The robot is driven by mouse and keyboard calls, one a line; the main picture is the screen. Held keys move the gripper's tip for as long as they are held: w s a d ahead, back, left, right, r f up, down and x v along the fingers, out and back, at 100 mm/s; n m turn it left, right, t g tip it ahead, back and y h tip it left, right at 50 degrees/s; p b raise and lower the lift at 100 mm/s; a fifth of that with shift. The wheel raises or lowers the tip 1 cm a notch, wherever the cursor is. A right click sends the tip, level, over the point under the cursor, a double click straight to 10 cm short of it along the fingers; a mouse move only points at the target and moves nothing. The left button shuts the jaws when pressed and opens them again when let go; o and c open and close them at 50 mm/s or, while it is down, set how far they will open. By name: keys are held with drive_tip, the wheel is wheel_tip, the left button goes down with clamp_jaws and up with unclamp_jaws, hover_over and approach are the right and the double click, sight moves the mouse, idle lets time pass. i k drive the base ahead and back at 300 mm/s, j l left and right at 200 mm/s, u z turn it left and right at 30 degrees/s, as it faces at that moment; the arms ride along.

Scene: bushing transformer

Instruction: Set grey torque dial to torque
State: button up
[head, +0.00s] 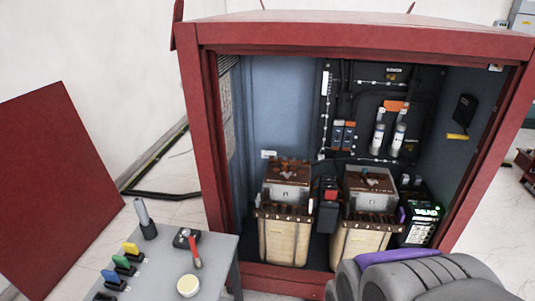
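I cannot make out a grey torque dial for certain. A small dark box (184,238) with a round detail on top lies on the grey table at lower left, but it is too small to read. A red-handled tool (195,252) lies against its right side. A grey upright tool (142,212) stands in a dark holder left of the box. A black device (422,214) with a green lit display stands at the right inside the cabinet; its markings are unreadable. My gripper's fingers do not show.
The grey table (219,262) also holds yellow, green and blue pieces (122,261) and a round cream item (188,285). The red cabinet (355,35) is open, with two transformer units (289,186) inside. A red panel (55,190) stands at left.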

sight(186, 232)
drive_tip(key=i+j+z, duration=0.15)
drive_tip(key=i, duration=0.25)
drive_tip(key=i+j+z, duration=0.2)
drive_tip(key=i+j, duration=0.2)
